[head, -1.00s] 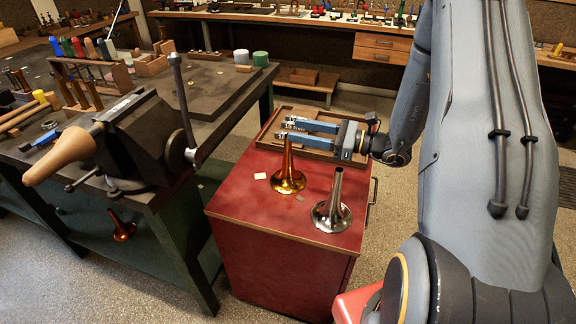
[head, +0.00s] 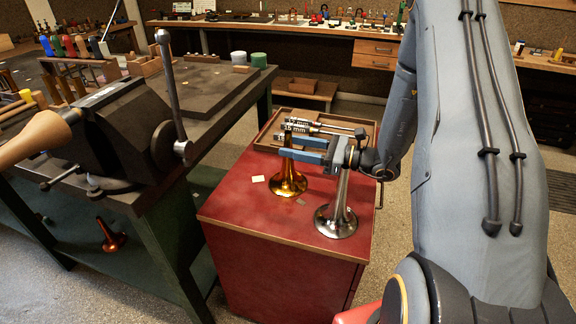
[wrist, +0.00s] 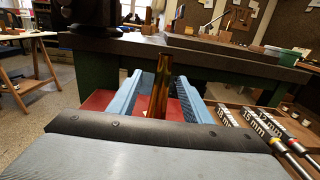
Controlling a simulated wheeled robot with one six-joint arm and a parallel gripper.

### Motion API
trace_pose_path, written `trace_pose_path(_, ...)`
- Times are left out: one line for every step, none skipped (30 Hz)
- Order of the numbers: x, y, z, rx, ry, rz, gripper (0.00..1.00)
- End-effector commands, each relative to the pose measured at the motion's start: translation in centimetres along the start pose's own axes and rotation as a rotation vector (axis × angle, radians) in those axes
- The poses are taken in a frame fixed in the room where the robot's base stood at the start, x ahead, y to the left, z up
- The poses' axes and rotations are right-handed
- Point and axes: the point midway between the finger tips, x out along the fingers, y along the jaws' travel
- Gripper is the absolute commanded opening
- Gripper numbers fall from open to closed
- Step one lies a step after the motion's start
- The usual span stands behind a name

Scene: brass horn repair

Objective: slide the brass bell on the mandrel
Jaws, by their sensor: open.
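The brass bell (head: 288,184) stands upright on its flared end on the red cabinet top, narrow tube upward. My gripper (head: 289,147) is open and level, its two blue fingers at the height of the bell's tube. In the wrist view the brass tube (wrist: 160,86) shows between the two fingers, with space on both sides. A tan tapered mandrel (head: 32,142) is held in the dark vise (head: 125,140) on the bench at left, bare and pointing left. The near finger hides part of the bell's tube.
A silver bell (head: 336,221) stands on the cabinet (head: 235,210), right of the brass one and near my gripper. Behind is a wooden tray (head: 262,142) with rods marked in mm.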

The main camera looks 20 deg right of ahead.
Motion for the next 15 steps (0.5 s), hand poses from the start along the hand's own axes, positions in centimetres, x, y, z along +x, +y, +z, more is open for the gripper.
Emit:
trace_pose_path(0.6,0.1,0.1,0.0,0.0,0.003,0.45)
trace_pose_path(0.8,0.1,0.0,0.0,0.0,0.002,0.45)
trace_pose_path(1.2,0.0,0.0,0.001,0.0,0.001,0.45)
trace_pose_path(1.5,0.0,-0.1,0.001,0.0,0.002,0.45)
trace_pose_path(1.9,0.0,-0.1,0.001,0.0,0.003,0.45)
trace_pose_path(2.5,0.0,-0.1,0.001,0.0,0.003,0.45)
trace_pose_path(3.0,-0.1,-0.2,0.001,0.001,0.003,0.45)
trace_pose_path(3.4,-0.1,-0.3,0.001,0.001,0.004,0.45)
trace_pose_path(4.0,-0.2,-0.4,0.001,0.001,0.002,0.45)
trace_pose_path(4.4,-0.2,-0.3,0.001,0.001,0.002,0.45)
trace_pose_path(4.8,-0.2,-0.3,0.001,0.001,0.003,0.45)
trace_pose_path(5.1,-0.2,-0.3,0.0,0.001,0.002,0.45)
trace_pose_path(5.3,-0.2,-0.4,0.0,0.001,0.001,0.45)
trace_pose_path(5.5,-0.3,-0.4,0.0,0.001,0.0,0.45)
trace_pose_path(5.7,-0.3,-0.4,0.0,0.001,0.0,0.45)
